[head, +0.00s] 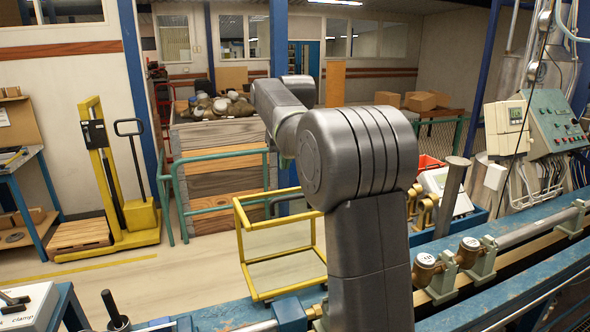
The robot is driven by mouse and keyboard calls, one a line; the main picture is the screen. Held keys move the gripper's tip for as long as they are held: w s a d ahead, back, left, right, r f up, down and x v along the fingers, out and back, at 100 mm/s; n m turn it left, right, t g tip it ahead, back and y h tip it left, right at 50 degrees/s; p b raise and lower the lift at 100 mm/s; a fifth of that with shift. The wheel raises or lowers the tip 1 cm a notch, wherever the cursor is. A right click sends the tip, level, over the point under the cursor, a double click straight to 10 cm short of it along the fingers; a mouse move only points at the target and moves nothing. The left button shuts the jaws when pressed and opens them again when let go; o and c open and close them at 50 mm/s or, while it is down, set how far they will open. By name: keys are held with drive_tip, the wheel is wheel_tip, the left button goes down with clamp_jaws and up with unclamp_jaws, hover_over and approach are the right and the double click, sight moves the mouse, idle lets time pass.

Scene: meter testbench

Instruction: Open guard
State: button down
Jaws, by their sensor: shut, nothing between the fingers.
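A yellow-framed guard (249,270) with a see-through panel stands at the far edge of the blue bench, left of my arm. Its top rail tilts up to the right, and my arm hides part of its right side. I cannot tell from this view whether it is open or closed. My arm rises in front of the bench and bends away to the upper left. My gripper does not show; it is hidden behind the arm links or out of view.
Brass meters (425,268) and a pipe (527,232) line the blue bench (470,310) at right. A control box (553,125) stands at the back right. A yellow lift truck (105,180) and green railing (225,203) stand beyond, with open floor at left.

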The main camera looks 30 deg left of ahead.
drive_tip(key=p, duration=0.2)
hover_over(287, 210)
drive_tip(key=w+a, duration=0.3)
wheel_tip(287, 210, down, 8)
drive_tip(key=shift+s+a+r, duration=0.1)
drive_tip(key=shift+s+a, duration=0.05)
drive_tip(key=s+d, duration=0.2)
drive_tip(key=shift+d, duration=0.3)
drive_tip(key=shift+s+d, duration=0.15)
drive_tip(key=shift+d, duration=0.05)
drive_tip(key=shift+f, duration=0.2)
drive_tip(key=shift+s+d, duration=0.1)
